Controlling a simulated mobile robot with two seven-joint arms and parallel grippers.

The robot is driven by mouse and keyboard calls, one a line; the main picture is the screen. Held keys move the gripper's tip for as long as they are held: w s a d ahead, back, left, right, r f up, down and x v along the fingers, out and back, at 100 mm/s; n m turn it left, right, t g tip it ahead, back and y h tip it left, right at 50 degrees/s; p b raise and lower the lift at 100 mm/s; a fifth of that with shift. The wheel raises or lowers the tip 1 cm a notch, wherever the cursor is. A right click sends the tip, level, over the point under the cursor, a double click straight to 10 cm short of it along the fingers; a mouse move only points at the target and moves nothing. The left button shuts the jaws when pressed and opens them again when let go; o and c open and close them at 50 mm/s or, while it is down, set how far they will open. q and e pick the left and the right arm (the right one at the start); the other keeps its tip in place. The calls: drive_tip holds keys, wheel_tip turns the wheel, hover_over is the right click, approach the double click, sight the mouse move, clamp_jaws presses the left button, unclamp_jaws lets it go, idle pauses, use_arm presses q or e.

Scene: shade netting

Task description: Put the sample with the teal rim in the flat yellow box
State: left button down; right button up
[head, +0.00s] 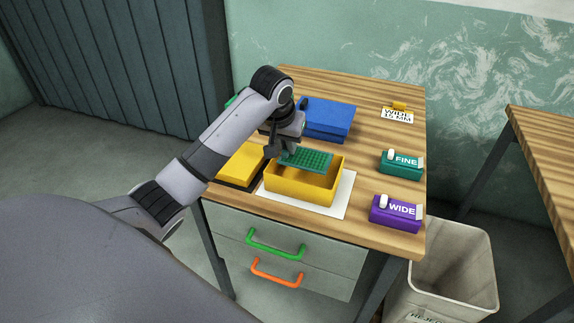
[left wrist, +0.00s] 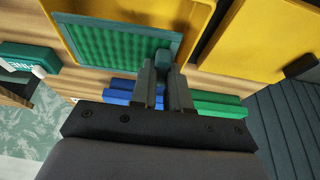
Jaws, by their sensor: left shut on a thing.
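A green mesh sample with a teal rim (head: 312,160) is held by its edge in my left gripper (head: 284,150). In the left wrist view the sample (left wrist: 108,52) lies flat in front of the fingers (left wrist: 164,76), which are shut on its rim. The open yellow box (head: 302,191) stands on a white sheet, and the sample is over its opening, toward the back. I cannot tell whether the sample is above the walls or slightly within them. The box also shows in the left wrist view (left wrist: 57,27). My right gripper is not in view.
A yellow slab with a dark lower edge (head: 242,163) lies left of the box. A blue box (head: 325,119) is behind. A teal FINE block (head: 401,166) and purple WIDE block (head: 396,214) stand right.

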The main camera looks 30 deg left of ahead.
use_arm(q)
drive_tip(key=shift+f, duration=3.45)
drive_tip(key=shift+f, duration=0.1)
drive_tip(key=c, duration=1.4)
unclamp_jaws()
drive_tip(key=v, duration=1.2)
drive_tip(key=shift+s+d, duration=0.1)
